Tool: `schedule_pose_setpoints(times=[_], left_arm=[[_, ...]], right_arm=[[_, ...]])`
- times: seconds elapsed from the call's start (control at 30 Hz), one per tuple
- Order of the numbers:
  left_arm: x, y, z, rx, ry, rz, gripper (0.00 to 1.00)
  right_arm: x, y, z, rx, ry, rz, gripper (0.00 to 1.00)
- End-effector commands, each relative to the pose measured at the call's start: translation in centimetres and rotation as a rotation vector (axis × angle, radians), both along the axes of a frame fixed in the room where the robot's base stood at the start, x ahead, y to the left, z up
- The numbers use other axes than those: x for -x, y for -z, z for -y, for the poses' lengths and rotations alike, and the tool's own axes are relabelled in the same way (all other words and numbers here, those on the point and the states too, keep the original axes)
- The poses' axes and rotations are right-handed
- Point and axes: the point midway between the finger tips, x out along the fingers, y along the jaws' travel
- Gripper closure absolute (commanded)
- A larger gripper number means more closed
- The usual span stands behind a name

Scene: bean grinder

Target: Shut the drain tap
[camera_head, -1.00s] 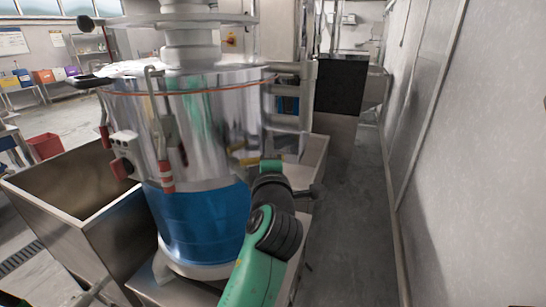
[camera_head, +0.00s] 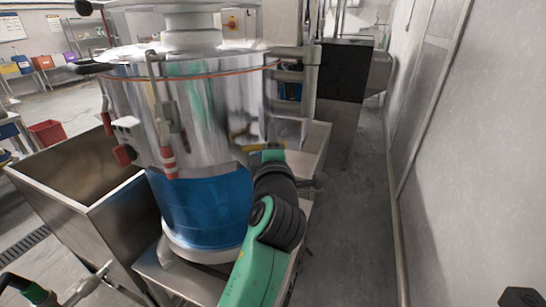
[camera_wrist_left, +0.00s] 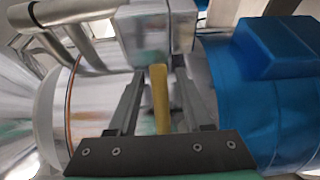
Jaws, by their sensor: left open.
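The drain tap's yellow lever (camera_wrist_left: 159,98) stands between the two grey fingers of my open left gripper (camera_wrist_left: 156,78) in the left wrist view. There is space on both sides of the lever, and no grip on it shows. A metal block (camera_wrist_left: 157,32) is at the far end of the lever. The fingers are mostly hidden there. Dark parts, apparently of my right gripper (camera_head: 520,297), show at the lower right corner.
The shiny steel tank (camera_head: 120,90) with a blue lower band (camera_head: 205,205) fills the centre left. An open metal hopper (camera_head: 75,195) is to its left. A black-handled pipe (camera_head: 30,290) is at the lower left. The grey floor (camera_head: 350,220) on the right is clear up to the wall.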

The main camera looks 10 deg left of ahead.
Motion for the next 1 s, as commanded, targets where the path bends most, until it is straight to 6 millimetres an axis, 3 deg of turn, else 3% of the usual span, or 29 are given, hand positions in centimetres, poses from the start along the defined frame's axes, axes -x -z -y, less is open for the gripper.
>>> schedule_pose_setpoints(times=[0.3,0.5,0.7,1.0], left_arm=[[4.8,-0.1,0.7,0.000,0.006,-0.001,0.51],[8.4,-0.8,1.2,-0.003,0.005,-0.005,0.51],[10.1,-0.3,1.3,-0.003,0.004,-0.003,0.51],[10.4,0.1,1.4,-0.001,0.004,-0.001,0.51]], right_arm=[[0.0,-1.8,0.0,0.000,0.000,0.000,0.50],[0.0,-6.7,0.0,0.000,0.000,0.001,0.50],[0.0,-8.5,0.0,0.000,0.000,0.000,0.50],[0.0,-8.4,0.0,0.000,0.000,0.000,0.50]])
